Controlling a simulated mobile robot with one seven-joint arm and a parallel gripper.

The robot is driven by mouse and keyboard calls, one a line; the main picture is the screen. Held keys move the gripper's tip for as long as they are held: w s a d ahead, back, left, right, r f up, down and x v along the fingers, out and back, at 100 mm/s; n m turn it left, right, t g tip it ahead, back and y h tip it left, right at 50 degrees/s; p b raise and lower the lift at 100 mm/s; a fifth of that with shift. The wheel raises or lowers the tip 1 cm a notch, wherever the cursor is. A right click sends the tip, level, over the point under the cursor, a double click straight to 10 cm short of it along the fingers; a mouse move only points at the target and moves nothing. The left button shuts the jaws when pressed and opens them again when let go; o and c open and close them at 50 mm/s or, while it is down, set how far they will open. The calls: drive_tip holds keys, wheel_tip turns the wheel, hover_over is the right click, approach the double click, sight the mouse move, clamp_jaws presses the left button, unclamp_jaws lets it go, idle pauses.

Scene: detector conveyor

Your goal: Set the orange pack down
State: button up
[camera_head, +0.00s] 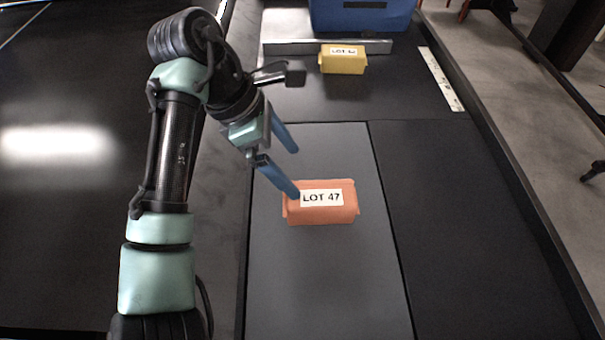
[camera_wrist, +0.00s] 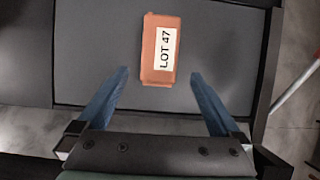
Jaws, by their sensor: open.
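The orange pack (camera_head: 322,213), labelled LOT 47, lies flat on the grey panel (camera_head: 325,275) in the head view. It also shows in the wrist view (camera_wrist: 158,76), ahead of the fingertips. My gripper (camera_head: 297,172) is open, its two blue fingers spread apart. In the head view one fingertip overlaps the pack's upper left corner; I cannot tell whether it touches. In the wrist view the fingers (camera_wrist: 160,72) stand to either side of the pack's near end, with a gap on both sides and nothing held.
A yellow pack (camera_head: 343,64) with a label sits further back, near a metal bar (camera_head: 290,46). A blue bin (camera_head: 362,14) stands behind it. A white marked strip (camera_head: 440,78) lies at the right. The dark surface right of the grey panel is clear.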

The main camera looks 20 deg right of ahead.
drive_tip(key=shift+v, duration=0.75)
drive_tip(key=w+d+r+m+t+h, duration=0.2)
drive_tip(key=w+d+r+m+t, duration=0.25)
drive_tip(key=r, duration=0.25)
drive_tip(key=w+d+r+m+t+h, duration=0.1)
drive_tip(key=w+d+r+m+t, duration=0.2)
drive_tip(key=r+t, duration=0.25)
wheel_tip(320, 180, up, 13)
drive_tip(key=a+m+t, duration=0.3)
drive_tip(key=m+t, duration=0.1)
drive_tip(key=t, duration=0.3)
drive_tip(key=s+a+r+m+t+y, duration=0.3)
drive_tip(key=s+a+r+t+y, duration=0.4)
drive_tip(key=s+a+r+t, duration=0.4)
drive_tip(key=s+a+r, duration=0.2)
drive_tip(key=s+r, duration=0.3)
drive_tip(key=shift+r+t+y, duration=0.35)
drive_tip(key=shift+t+y, duration=0.05)
